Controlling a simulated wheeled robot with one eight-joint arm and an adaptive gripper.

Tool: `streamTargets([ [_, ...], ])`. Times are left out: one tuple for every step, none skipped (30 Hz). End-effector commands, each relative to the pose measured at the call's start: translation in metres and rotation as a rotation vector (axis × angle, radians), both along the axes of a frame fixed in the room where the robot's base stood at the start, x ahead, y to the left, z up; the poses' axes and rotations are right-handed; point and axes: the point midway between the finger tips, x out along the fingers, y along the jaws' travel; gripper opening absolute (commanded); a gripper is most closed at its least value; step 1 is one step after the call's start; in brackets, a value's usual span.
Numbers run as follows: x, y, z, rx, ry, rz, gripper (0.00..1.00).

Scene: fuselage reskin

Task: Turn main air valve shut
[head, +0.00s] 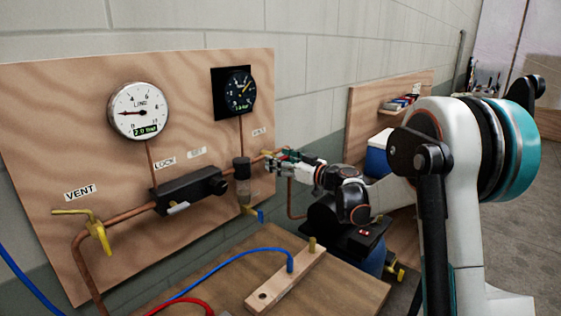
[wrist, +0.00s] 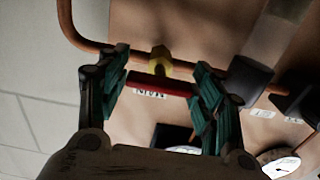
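The main air valve shows in the wrist view as a yellow body (wrist: 160,62) on a copper pipe, with a red handle (wrist: 160,84) lying roughly along the pipe. In the head view the valve's yellow part (head: 269,153) is at the board's right edge, mostly hidden by my gripper (head: 283,157). In the wrist view my gripper (wrist: 161,70) has its green fingers spread, one near each end of the red handle. I cannot tell whether either finger touches it. A label behind the handle is partly covered.
Left of the valve are a filter bowl (head: 242,180), a black lockout block (head: 190,191) and a yellow vent valve (head: 98,234). The line gauge (head: 139,111) and a black gauge (head: 235,92) sit above. A bench (head: 205,288) with blue and red hoses stands in front.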

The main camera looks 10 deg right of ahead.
Motion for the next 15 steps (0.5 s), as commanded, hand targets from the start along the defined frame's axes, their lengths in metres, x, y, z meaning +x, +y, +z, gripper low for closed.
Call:
streamTargets([
  [-0.0001, -0.0001, 0.0, 0.0, 0.0, 0.0, 0.39],
  [-0.0001, -0.0001, 0.0, 0.0, 0.0, 0.0, 0.33],
  [-0.0001, -0.0001, 0.0, 0.0, 0.0, 0.0, 0.29],
  [-0.0001, -0.0001, 0.0, 0.0, 0.0, 0.0, 0.29],
  [-0.0001, -0.0001, 0.0, 0.0, 0.0, 0.0, 0.29],
  [-0.0001, -0.0001, 0.0, 0.0, 0.0, 0.0, 0.28],
  [-0.0001, -0.0001, 0.0, 0.001, 0.001, 0.0, 0.28],
  [-0.0001, -0.0001, 0.0, 0.002, 0.001, 0.0, 0.28],
  [-0.0001, -0.0001, 0.0001, 0.003, 0.002, 0.0, 0.28],
  [-0.0001, -0.0001, 0.0001, 0.006, 0.004, 0.0, 0.28],
  [0.0, 0.0, 0.0001, 0.01, 0.007, 0.0, 0.28],
  [0.0, 0.0, 0.0001, 0.015, 0.011, 0.0, 0.28],
  [0.0, 0.0, 0.0002, 0.021, 0.015, 0.0, 0.28],
  [0.0, 0.0, 0.0002, 0.028, 0.021, 0.0, 0.28],
  [0.0, 0.0, 0.0002, 0.04, 0.029, 0.0, 0.28],
])
